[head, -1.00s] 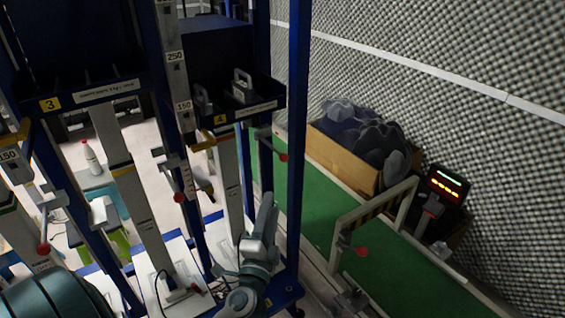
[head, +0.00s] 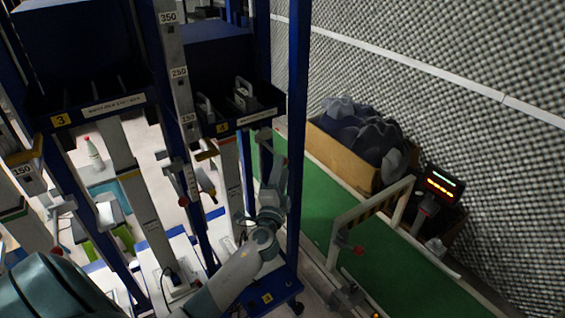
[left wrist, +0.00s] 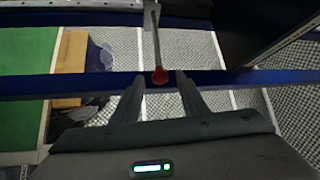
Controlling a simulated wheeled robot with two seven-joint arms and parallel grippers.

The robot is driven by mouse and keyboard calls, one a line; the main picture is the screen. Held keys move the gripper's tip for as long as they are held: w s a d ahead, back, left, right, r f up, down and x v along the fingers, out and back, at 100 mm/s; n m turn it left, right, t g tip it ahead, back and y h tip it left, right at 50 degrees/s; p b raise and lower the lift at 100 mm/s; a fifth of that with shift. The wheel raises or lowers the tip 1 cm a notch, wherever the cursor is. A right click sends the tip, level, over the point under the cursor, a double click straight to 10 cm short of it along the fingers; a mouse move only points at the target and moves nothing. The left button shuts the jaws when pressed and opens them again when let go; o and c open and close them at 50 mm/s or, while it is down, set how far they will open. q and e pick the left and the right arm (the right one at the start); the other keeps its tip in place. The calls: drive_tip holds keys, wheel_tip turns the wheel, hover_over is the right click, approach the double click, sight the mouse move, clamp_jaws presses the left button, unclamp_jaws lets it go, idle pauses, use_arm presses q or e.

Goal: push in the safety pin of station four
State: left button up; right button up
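Station four is the shelf bay with the yellow 4 label (head: 222,127). A grey rod with a red knob (left wrist: 160,75), which looks like its safety pin, shows in the left wrist view. The rod comes down from the top, and the knob sits between my left gripper's fingertips (left wrist: 160,76). The fingers are open, with a gap on each side of the knob. In the head view my left gripper (head: 273,172) is raised beside the blue post, just below the station four shelf. My right gripper is not in view.
A blue upright post (head: 297,130) stands close to the right of my left gripper. A green conveyor (head: 385,268) with a striped gate frame (head: 375,207) and a cardboard box (head: 340,150) of dark items lies further right. The station three shelf (head: 105,108) is to the left.

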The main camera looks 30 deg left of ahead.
sight(268, 148)
use_arm(q)
drive_tip(key=shift+x, duration=0.9)
clamp_jaws()
drive_tip(key=w+a+b, duration=0.1)
drive_tip(key=a, duration=0.1)
drive_tip(key=w+a+b, duration=0.1)
drive_tip(key=a, duration=0.2)
drive_tip(key=w+a+b, duration=0.1)
drive_tip(key=a, duration=0.2)
drive_tip(key=shift+w+a+r, duration=0.1)
drive_tip(key=shift+w, duration=0.05)
drive_tip(key=shift+c, duration=0.4)
unclamp_jaws()
drive_tip(key=shift+o, duration=0.4)
drive_tip(key=shift+w+a, duration=0.1)
